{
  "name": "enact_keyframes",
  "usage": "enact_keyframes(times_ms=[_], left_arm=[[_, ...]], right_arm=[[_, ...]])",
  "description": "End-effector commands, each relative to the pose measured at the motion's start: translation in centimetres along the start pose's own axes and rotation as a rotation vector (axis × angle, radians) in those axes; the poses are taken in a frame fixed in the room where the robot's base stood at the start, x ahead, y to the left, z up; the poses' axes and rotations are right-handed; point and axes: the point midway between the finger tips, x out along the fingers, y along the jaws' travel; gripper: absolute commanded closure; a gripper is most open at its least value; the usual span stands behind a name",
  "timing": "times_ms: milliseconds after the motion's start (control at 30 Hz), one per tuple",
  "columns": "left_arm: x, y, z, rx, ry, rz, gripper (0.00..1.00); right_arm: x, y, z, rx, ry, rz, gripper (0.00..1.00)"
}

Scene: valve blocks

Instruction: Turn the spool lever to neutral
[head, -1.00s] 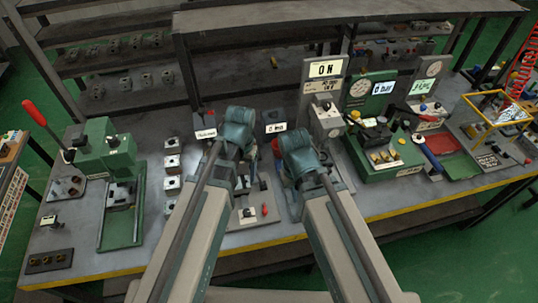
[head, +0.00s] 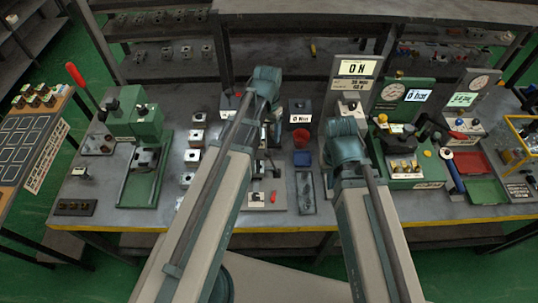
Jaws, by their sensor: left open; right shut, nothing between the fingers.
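A grey plate (head: 283,205) with a small red-tipped part (head: 273,197) lies on the bench at centre, partly behind my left arm; several dark upright parts stand behind it. I cannot tell which of these, if any, is the spool lever, or its position. My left gripper (head: 272,112) is above the back of this area, open, with its fingers mostly hidden by the teal wrist. My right gripper (head: 344,138) is shut and empty, right of the blue and red bins, its fingers largely hidden behind its wrist. Neither gripper visibly holds anything.
A green unit with a red-handled lever (head: 75,74) stands at left. A red bin (head: 301,139) and blue bin (head: 302,158) are between my arms. A green gauge station (head: 408,170) is right of my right arm.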

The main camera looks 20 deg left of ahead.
Motion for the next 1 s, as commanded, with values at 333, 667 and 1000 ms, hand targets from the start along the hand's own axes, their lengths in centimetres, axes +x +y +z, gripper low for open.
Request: enact_keyframes(times_ms=[333,667,1000], left_arm=[[5.5,0.0,0.0,0.0,0.0,0.0,0.31],[10.1,0.0,0.0,0.0,0.0,0.0,0.31],[12.1,0.0,0.0,0.0,0.0,0.0,0.31]], right_arm=[[5.4,-0.5,-0.3,-0.01,0.0,0.002,1.0],[10.0,-0.9,-0.6,-0.011,0.0,0.002,1.0],[12.0,-1.1,-0.7,-0.01,0.0,0.002,1.0]])
